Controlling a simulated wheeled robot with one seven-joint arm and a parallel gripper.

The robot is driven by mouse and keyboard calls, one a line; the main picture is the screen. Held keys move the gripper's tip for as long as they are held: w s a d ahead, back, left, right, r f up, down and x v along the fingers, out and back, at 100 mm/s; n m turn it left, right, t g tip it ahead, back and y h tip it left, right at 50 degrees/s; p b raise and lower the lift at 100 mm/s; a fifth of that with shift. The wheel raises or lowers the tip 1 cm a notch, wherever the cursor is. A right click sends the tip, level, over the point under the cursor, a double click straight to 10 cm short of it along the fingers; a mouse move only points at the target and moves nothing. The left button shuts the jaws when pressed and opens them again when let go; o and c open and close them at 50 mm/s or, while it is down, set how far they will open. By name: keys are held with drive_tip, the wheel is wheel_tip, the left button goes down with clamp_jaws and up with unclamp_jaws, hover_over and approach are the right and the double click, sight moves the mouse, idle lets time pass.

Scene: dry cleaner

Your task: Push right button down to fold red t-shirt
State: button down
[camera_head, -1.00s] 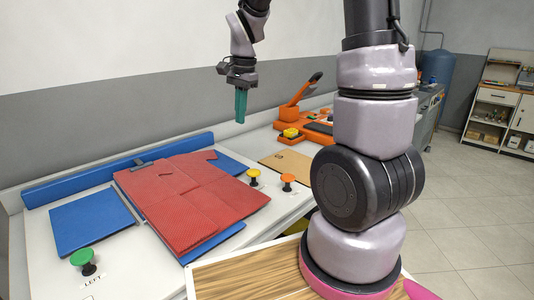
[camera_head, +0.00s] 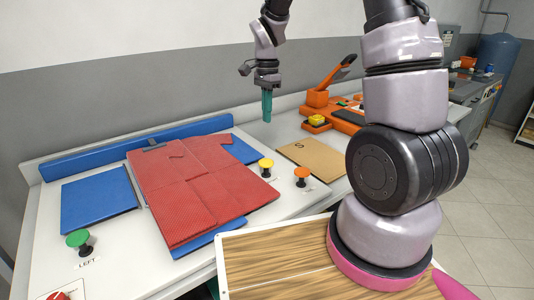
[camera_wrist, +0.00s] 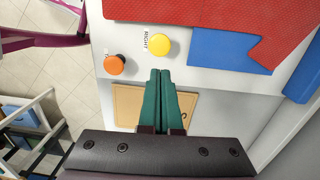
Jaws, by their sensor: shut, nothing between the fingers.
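The red t-shirt (camera_head: 190,185) lies on the blue folding board (camera_head: 98,198), covering its middle; blue panels show on both sides. The right button is the yellow button (camera_head: 266,164) near the shirt's right edge; in the wrist view the yellow button (camera_wrist: 159,44) has the word RIGHT beside it. An orange button (camera_head: 302,173) stands to its right, and a green button (camera_head: 78,239) by the LEFT label at front left. My gripper (camera_head: 267,120), with teal fingers, is shut and empty, above the table behind the yellow button. In the wrist view its fingertips (camera_wrist: 160,72) appear just below the yellow button.
A wood-topped surface (camera_head: 285,268) is at the front, by my arm's base. A red button (camera_head: 58,296) shows at the lower left.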

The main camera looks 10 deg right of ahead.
approach(266, 161)
drive_tip(key=f, duration=0.5)
drive_tip(key=shift+s+f, duration=0.25)
drive_tip(key=shift+s, duration=0.1)
drive_tip(key=shift+a+f, duration=0.1)
drive_tip(key=shift+f, duration=0.6)
wheel_tip(266, 161, down, 4)
drive_tip(key=shift+s+f, duration=0.1)
drive_tip(key=shift+f, duration=0.2)
drive_tip(key=shift+s, duration=0.1)
idle(0.4)
wheel_tip(266, 161, up, 14)
drive_tip(key=w, duration=0.1)
drive_tip(key=shift+r, duration=0.2)
drive_tip(key=shift+w, duration=0.1)
